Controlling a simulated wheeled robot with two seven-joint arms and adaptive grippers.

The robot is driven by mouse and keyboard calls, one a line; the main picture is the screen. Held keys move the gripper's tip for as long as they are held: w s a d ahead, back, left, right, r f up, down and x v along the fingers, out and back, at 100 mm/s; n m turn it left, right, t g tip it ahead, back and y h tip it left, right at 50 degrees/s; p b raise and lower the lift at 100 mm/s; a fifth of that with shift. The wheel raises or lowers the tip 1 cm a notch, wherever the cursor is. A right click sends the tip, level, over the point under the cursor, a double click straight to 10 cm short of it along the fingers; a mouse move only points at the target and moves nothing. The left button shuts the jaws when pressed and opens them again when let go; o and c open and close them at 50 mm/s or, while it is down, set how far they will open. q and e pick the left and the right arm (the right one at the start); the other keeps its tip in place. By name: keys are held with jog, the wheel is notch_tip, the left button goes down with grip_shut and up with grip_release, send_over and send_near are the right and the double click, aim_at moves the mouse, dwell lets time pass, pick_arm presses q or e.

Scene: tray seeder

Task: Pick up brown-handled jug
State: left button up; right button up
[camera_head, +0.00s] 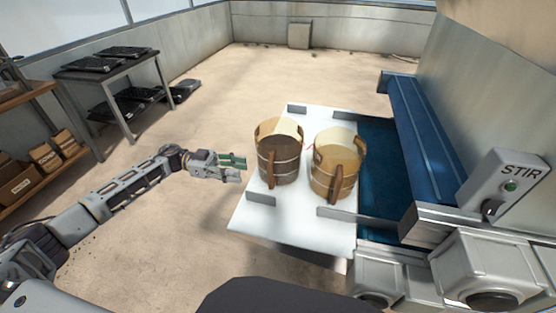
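I cannot tell the jugs apart by handle colour. My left gripper (240,168) is just left of the left jug, apart from it. Its two fingers, with green parts, are spread with nothing between them. My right gripper is not in view.
Low grey brackets (261,198) stand on the platform's edges. A blue machine bed (425,135) and a grey box marked STIR (507,188) are at the right. A table with dark trays (100,62) and a shelf with cardboard boxes (18,186) are at the left.

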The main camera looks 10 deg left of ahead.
aim_at(271, 185)
pick_arm(q)
jog(key=d, duration=0.6)
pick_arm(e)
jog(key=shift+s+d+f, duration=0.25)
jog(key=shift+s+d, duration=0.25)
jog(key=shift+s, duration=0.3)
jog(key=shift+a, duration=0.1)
pick_arm(q)
jog(key=d, duration=0.4)
jog(key=shift+d, duration=0.55)
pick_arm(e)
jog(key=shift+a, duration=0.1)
